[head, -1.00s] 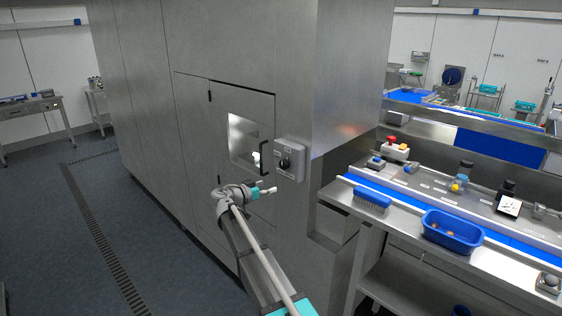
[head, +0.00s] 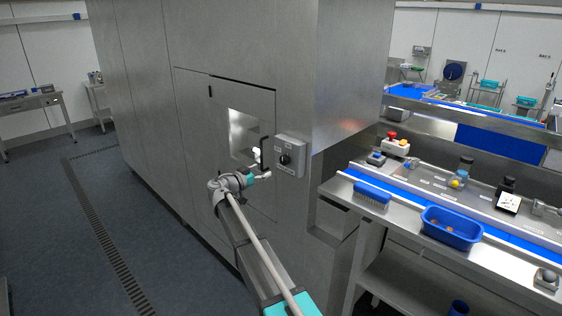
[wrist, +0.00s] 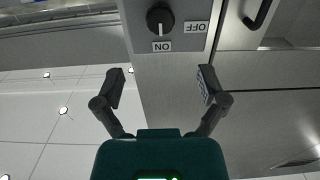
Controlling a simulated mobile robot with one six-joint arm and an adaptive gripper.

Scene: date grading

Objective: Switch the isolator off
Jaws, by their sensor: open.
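The isolator is a grey box (head: 290,155) with a black rotary knob (head: 284,160), mounted on the steel cabinet right of a small door. In the wrist view the knob (wrist: 160,20) is at the top, with an ON label (wrist: 162,46) and an OFF label (wrist: 195,27) on the plate. The knob's pointer appears to be on the ON side. My gripper (wrist: 160,85) is open and empty, its two fingers apart below the knob in that view. In the head view my gripper (head: 262,176) is just left of and below the box, apparently not touching the knob.
The cabinet door (head: 240,165) has a window and a black handle (head: 264,152) close to my gripper. The floor at left is clear.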

